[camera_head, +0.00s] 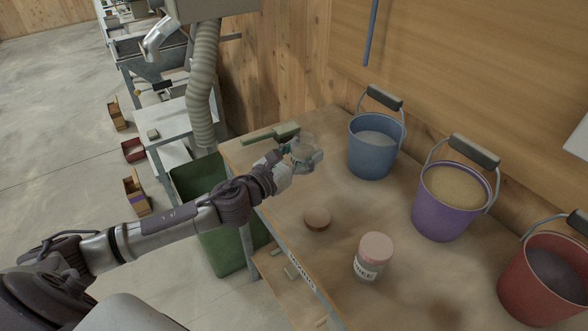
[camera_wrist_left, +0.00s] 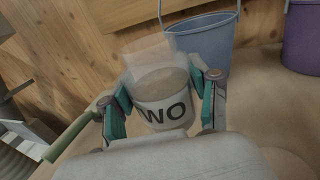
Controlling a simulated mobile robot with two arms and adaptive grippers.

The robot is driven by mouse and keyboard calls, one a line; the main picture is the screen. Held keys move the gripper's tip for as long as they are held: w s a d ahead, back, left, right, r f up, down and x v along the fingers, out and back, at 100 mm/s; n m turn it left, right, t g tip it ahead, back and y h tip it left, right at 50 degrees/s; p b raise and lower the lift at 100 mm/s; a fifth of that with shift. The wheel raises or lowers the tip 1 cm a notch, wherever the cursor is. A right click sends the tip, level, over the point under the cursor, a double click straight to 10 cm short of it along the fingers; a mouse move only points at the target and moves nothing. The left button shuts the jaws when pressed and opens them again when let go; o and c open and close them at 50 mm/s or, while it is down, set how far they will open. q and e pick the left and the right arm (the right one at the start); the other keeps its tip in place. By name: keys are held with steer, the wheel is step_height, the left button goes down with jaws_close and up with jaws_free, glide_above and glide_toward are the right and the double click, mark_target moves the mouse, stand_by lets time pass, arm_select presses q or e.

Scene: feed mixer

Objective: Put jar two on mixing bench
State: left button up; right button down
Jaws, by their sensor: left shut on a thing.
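My left gripper (camera_head: 303,158) is shut on jar two (camera_wrist_left: 163,102), a clear jar with a white label reading "WO" and brownish contents. The jar has no lid on and looks upright. In the head view, jar two (camera_head: 303,151) is over the far left part of the wooden bench (camera_head: 340,190). I cannot tell whether its base touches the bench, as the gripper hides it. A round brown lid (camera_head: 317,219) lies flat on the bench nearer to me. My right gripper is not in view.
A blue bucket (camera_head: 373,155), purple bucket (camera_head: 443,210) and red bucket (camera_head: 540,285) line the bench's back. A pink-lidded jar (camera_head: 374,255) with a partly readable label stands in front. A green-handled brush (camera_head: 272,134) lies behind my gripper. A green bin (camera_head: 215,215) stands left of the bench.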

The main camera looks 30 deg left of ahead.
arm_select(q)
steer(key=a+f, duration=0.1)
steer(key=w+a+f, duration=0.1)
steer(key=a, duration=0.1)
steer(key=shift+a+f+b, duration=0.1)
steer(key=shift+a+b, duration=0.15)
steer(key=shift+b, duration=0.05)
steer(key=shift+a+f+b, duration=0.1)
steer(key=shift+f+b, duration=0.45)
steer(key=shift+f, duration=1.5)
steer(key=shift+f, duration=0.2)
steer(key=o, duration=1.4)
steer(key=shift+r, duration=0.15)
